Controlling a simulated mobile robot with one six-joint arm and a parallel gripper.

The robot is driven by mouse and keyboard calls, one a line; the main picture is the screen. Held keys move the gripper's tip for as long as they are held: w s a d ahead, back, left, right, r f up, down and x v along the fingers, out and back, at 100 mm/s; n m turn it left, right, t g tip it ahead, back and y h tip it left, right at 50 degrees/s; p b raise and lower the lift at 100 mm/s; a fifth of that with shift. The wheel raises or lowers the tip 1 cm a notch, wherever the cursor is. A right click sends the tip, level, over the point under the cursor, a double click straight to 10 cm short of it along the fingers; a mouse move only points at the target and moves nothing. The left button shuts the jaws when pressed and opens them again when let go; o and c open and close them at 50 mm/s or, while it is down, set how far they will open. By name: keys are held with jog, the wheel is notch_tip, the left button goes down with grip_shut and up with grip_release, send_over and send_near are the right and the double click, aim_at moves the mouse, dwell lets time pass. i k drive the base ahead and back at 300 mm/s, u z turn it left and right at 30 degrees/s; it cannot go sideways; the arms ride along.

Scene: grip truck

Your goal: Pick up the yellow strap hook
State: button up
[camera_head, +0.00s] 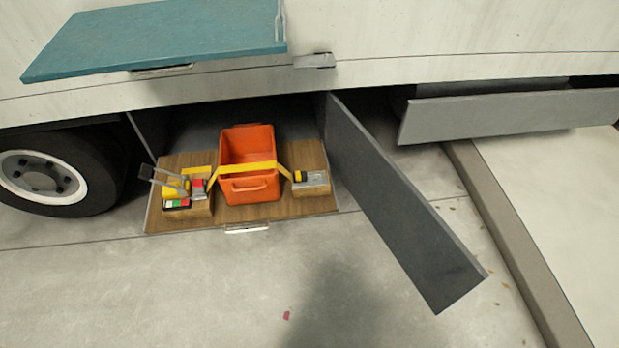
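A yellow strap (250,167) runs across an orange bin (250,190) on a wooden pull-out board (285,207) low in the truck's side. At its right end, a small grey metal piece with yellow and black, which looks like the strap hook (312,177), rests on a wooden block (314,190). At the left end, a ratchet-like metal and yellow piece (176,188) with red and green patches sits on another wooden block (201,208). Its handle sticks up to the left. My gripper is not in view.
A dark grey door panel (400,200) stands open just right of the board and reaches out over the floor. A teal panel (160,40) juts out above. A wheel (50,175) is at left, a raised curb (500,215) at right. The concrete floor (180,290) in front is clear.

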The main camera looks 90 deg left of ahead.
aim_at(298, 176)
jog(key=u, duration=0.15)
jog(key=i, duration=0.55)
jog(key=u, duration=0.55)
jog(key=k, duration=0.2)
jog(key=u, duration=2.4)
jog(key=k, duration=0.2)
jog(key=u, duration=1.45)
